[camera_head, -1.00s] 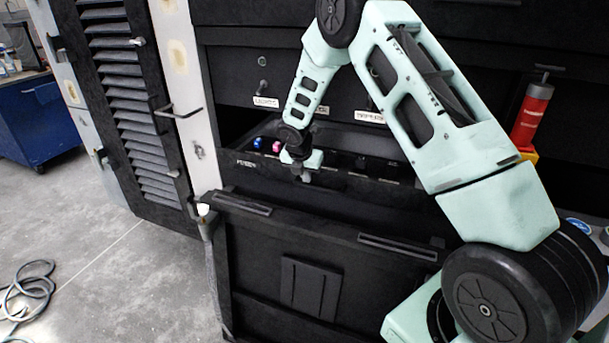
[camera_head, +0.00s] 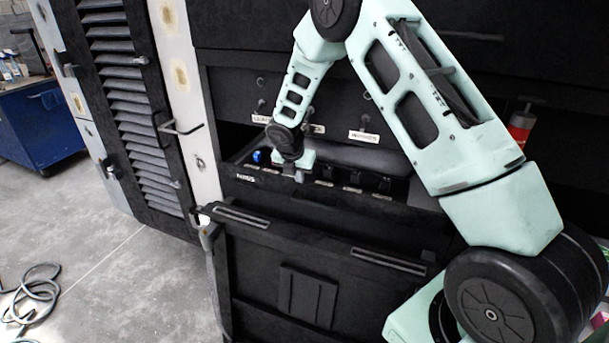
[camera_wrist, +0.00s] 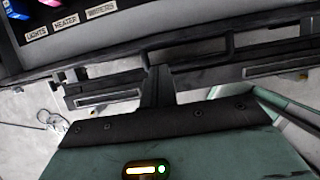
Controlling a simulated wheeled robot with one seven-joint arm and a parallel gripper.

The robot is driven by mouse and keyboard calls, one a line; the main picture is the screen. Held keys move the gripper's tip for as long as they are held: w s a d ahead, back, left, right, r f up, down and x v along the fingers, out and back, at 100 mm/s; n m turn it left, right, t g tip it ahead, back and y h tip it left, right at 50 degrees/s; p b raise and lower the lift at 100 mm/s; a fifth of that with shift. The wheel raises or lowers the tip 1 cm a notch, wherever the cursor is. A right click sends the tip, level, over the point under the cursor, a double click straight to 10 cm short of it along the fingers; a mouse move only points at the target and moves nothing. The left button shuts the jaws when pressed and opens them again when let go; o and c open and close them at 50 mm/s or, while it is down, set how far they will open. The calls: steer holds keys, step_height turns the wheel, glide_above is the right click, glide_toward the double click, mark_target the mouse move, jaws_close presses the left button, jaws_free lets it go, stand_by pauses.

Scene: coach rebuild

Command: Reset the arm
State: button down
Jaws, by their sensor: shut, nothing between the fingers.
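My gripper (camera_head: 297,174) is shut and empty. It hangs in front of the switch panel (camera_head: 300,185) in the dark cabinet, a little right of a blue knob (camera_head: 259,157). Whether it touches the panel I cannot tell. In the wrist view my shut fingers (camera_wrist: 158,82) point up the picture, with a lit indicator on the teal body below. The blue part (camera_wrist: 16,10) and a pink part (camera_wrist: 52,3) show at the top left there, above labels reading LIGHTS, HEATER and WIPERS. The pink part is hidden in the head view.
A black front panel (camera_head: 300,265) with slotted strips stands below the switches. A louvered door (camera_head: 135,110) with a handle (camera_head: 180,127) is at left. A red cylinder (camera_head: 521,121) is partly behind my arm. A hose (camera_head: 35,295) lies on open floor.

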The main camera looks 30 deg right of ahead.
steer(key=s+a+r+m+y, duration=0.1)
steer(key=s+a+r+m, duration=0.35)
steer(key=s+a, duration=0.4)
steer(key=s+a+r+m+y, duration=0.25)
steer(key=s+a+r, duration=0.35)
steer(key=a, duration=0.5)
steer(key=s+a+r+m, duration=0.1)
steer(key=s+a+m, duration=0.1)
steer(key=s, duration=0.6)
steer(key=s+a+r+m+g+b, duration=0.1)
steer(key=s+a+m, duration=0.2)
steer(key=s, duration=0.6)
steer(key=s+a+r+m+g+b, duration=0.1)
steer(key=s+a+r+m, duration=0.1)
steer(key=s+m, duration=0.3)
steer(key=s, duration=0.3)
steer(key=shift+s+a+y, duration=0.2)
steer(key=shift+a+y, duration=0.05)
steer(key=shift+y, duration=0.1)
steer(key=shift+d, duration=0.1)
